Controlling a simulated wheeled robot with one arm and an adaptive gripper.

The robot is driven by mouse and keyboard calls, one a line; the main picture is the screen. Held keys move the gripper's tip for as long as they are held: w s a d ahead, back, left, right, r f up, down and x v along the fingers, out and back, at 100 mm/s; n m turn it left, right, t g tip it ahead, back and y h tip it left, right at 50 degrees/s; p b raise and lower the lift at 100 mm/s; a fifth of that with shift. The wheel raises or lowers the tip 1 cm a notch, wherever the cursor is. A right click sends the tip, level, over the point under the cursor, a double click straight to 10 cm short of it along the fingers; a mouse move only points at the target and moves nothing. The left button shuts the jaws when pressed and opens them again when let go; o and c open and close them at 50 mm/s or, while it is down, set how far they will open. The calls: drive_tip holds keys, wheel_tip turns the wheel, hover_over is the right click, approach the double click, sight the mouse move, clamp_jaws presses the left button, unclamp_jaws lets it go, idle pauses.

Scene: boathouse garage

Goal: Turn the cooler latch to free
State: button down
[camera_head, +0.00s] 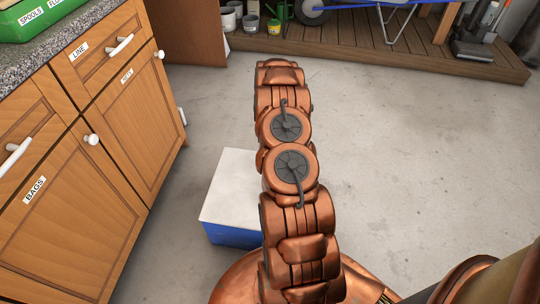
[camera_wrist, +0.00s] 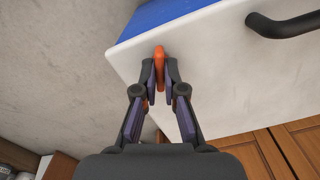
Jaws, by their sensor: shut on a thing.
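The cooler has a white lid (camera_wrist: 230,75) and a blue body (camera_wrist: 165,14). It stands on the floor beside the cabinets, and its white top also shows in the head view (camera_head: 228,185). A small orange latch (camera_wrist: 160,52) sits at the white part, near the edge by the blue body. My gripper (camera_wrist: 160,70) is shut on the latch, one finger on each side of it. The latch's lower part is partly hidden between the fingers. In the head view my arm hides the gripper and the latch.
A black handle (camera_wrist: 290,25) sticks out from the cooler right of the latch. Wooden cabinets (camera_head: 75,200) with white knobs stand at left. A wooden platform (camera_head: 400,45) with a wheelbarrow and pots lies at the back. The concrete floor (camera_head: 420,150) at right is clear.

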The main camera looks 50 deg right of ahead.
drive_tip(key=shift+w+n+b, duration=0.15)
drive_tip(key=shift+n+b, duration=0.25)
drive_tip(key=shift+n, duration=1.6)
drive_tip(key=c, duration=1.3)
unclamp_jaws()
drive_tip(key=shift+o, duration=0.2)
drive_tip(key=shift+r, duration=0.15)
wheel_tip(320, 180, up, 12)
